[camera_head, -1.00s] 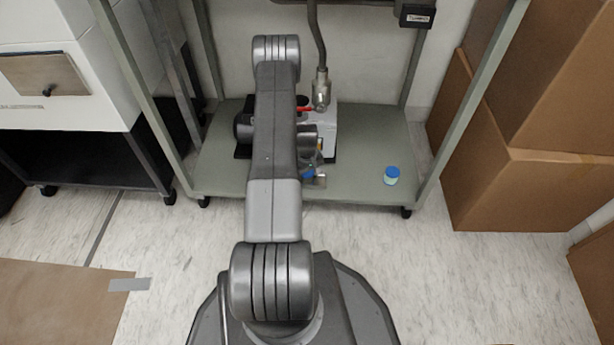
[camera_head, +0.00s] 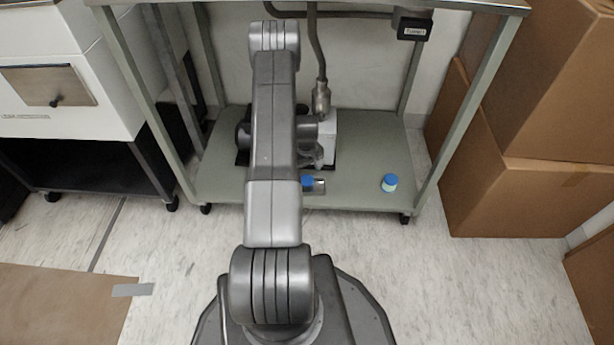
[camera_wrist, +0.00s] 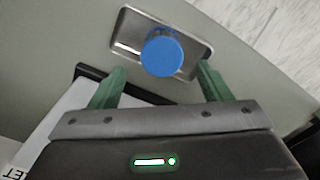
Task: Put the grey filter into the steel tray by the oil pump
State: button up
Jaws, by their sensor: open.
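The steel tray (camera_wrist: 122,42) is a shallow rectangular dish on the shelf; it also shows beside my arm in the head view (camera_head: 319,187). A round blue-topped item (camera_wrist: 161,53) appears inside it in the wrist view, and its blue top (camera_head: 307,182) shows in the head view. In the head view, my gripper (camera_head: 314,158) is partly hidden by my arm. The oil pump (camera_head: 328,138) stands behind, partly covered.
A blue-lidded jar (camera_head: 389,183) stands on the shelf (camera_head: 350,195) to the right. Table legs (camera_head: 466,105) frame the shelf. A metal hose (camera_head: 318,60) rises from the pump. Cardboard boxes (camera_head: 505,195) stand at right. The shelf around the jar is clear.

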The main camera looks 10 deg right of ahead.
aim_at(307, 180)
jog(key=shift+r+p, duration=0.45)
jog(key=shift+r, duration=1.7)
